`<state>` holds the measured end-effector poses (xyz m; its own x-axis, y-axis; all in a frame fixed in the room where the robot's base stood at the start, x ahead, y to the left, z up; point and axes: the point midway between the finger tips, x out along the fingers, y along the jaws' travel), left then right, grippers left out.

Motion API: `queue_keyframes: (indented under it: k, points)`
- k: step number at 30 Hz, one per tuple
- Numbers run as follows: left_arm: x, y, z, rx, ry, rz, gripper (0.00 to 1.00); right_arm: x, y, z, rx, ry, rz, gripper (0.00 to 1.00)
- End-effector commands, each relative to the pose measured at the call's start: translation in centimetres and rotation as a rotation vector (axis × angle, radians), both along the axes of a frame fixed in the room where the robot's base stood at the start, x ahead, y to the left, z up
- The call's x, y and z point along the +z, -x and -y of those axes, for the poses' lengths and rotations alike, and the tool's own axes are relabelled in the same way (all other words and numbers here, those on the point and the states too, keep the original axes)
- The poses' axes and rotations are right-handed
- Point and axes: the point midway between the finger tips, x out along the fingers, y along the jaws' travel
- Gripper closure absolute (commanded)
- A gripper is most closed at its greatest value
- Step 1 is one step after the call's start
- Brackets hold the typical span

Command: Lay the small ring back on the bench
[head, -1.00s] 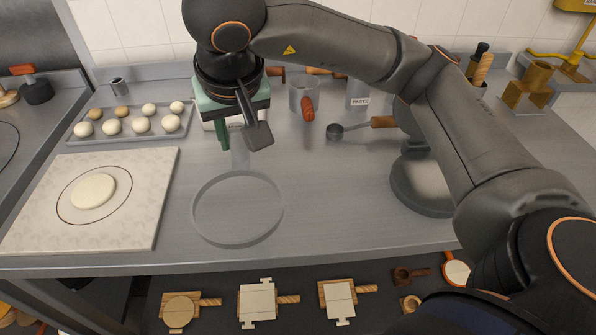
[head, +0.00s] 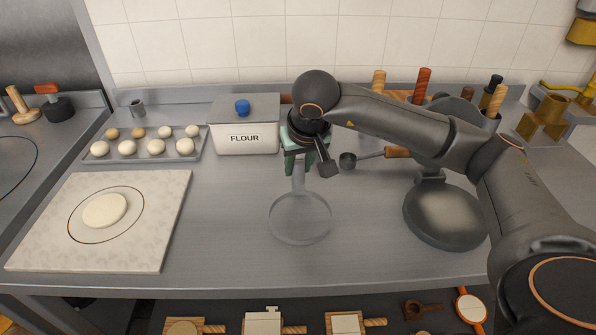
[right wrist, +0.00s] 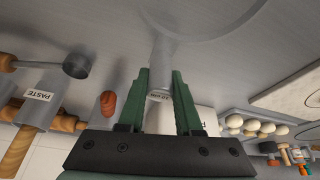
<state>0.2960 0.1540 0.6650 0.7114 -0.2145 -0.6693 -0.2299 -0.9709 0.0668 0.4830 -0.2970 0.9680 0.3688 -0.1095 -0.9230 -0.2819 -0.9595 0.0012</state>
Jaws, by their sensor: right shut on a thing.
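The small ring (head: 300,243) is a thin grey hoop with a flat handle. It lies level over the middle of the bench (head: 225,235), between the marble board and the dark round pan. My right gripper (head: 299,172) has green fingers and is shut on the ring's handle at the hoop's far side. In the right wrist view the handle (right wrist: 162,55) runs between the fingers (right wrist: 160,92). The hoop appears low, close to the bench, but I cannot tell whether it touches. My left gripper is not in view.
A marble board (head: 160,225) with flattened dough is at left. Behind it are a tray (head: 203,153) of dough balls and a flour box (head: 245,137). A dark round pan (head: 447,215) stands at right, a ladle (head: 348,161) behind. Bench around the ring is clear.

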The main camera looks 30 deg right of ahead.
Motion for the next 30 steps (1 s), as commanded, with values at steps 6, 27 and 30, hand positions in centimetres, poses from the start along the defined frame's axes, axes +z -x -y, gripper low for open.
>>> queue_keyframes:
  k: [6, 27, 30]
  points:
    - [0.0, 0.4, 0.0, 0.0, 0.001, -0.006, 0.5, -1.9, 0.1, -0.1, 0.001, -0.001, 0.0, 1.0]
    - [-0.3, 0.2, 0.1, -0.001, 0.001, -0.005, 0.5, -2.2, 0.1, -0.1, 0.001, -0.001, 0.0, 0.37]
    - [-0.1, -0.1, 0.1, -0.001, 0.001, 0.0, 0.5, -2.2, 0.1, -0.1, 0.001, -0.001, 0.0, 0.37]
